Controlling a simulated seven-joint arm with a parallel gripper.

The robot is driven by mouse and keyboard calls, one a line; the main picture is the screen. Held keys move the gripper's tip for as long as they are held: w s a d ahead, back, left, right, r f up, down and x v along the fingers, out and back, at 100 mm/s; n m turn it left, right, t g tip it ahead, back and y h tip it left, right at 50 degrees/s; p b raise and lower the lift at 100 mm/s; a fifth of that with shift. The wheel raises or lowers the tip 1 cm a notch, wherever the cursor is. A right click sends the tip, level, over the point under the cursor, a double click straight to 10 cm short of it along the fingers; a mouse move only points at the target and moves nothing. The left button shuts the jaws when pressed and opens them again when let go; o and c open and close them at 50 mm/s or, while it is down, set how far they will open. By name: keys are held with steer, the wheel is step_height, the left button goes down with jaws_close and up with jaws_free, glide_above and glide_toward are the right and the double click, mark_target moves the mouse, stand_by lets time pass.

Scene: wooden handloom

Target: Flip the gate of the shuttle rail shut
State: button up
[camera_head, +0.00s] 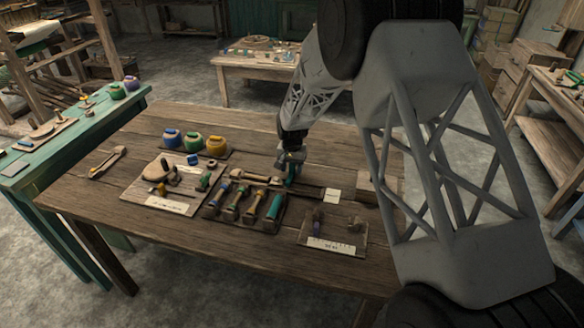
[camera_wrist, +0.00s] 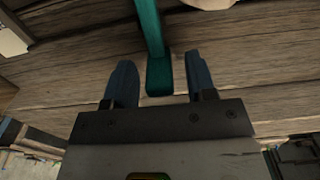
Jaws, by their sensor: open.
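A dark shuttle rail (camera_head: 308,191) lies on the wooden table, running right to a white label. My gripper (camera_head: 291,166) points down over the rail's left part. In the wrist view my gripper (camera_wrist: 159,64) is open, with two blue-grey fingers apart. A teal bar ending in a small block (camera_wrist: 158,76) lies between them, with gaps visible on both sides. It looks like the gate, but I cannot be sure. In the head view, a teal bit (camera_head: 290,181) shows just under my gripper. How far the gate is swung cannot be told.
Left of the rail is a dark tray (camera_head: 213,211) with several handled tools. A board with a purple-tipped peg (camera_head: 317,216) lies in front. Blue, green and yellow pots (camera_head: 193,143) stand at the back left. A wooden block (camera_head: 371,188) is at the right.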

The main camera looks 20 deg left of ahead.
jaws_close()
steer(key=shift+s, duration=1.35)
jaws_free()
steer(key=shift+r, duration=0.1)
